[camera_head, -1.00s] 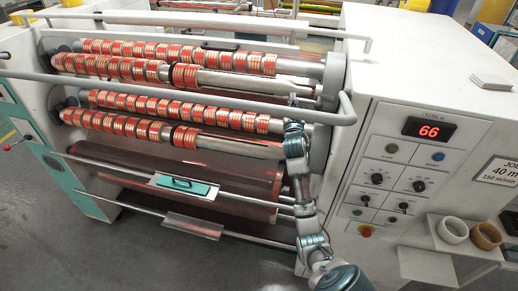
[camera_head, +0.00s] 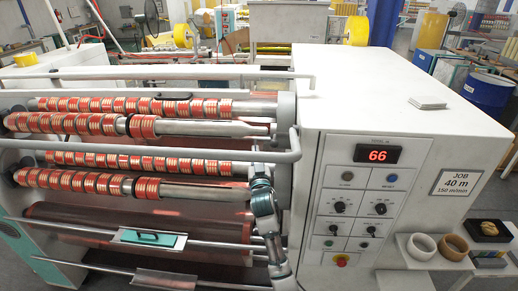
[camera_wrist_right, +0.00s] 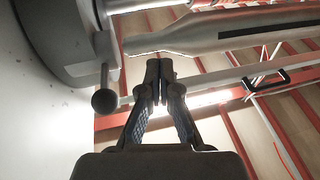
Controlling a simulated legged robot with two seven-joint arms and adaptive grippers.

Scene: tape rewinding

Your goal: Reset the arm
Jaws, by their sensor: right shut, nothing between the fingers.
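My right arm rises from the bottom middle of the head view, in front of the right end of the rollers. Its gripper (camera_head: 261,172) is small there, by the right end of the lower rails. In the right wrist view the two dark fingers (camera_wrist_right: 160,72) are together and shut, with nothing between them. Beyond the fingertips is a grey metal shaft (camera_wrist_right: 220,30) with a dark slot. A short rod with a round knob (camera_wrist_right: 104,100) stands to the left of the fingers, apart from them. My left gripper is not in view.
The rewinding machine has red tape rolls on shafts (camera_head: 75,180) and a front rail (camera_head: 150,154). Its control panel (camera_head: 360,200) reads 66. Tape rings (camera_head: 421,246) sit on a side shelf.

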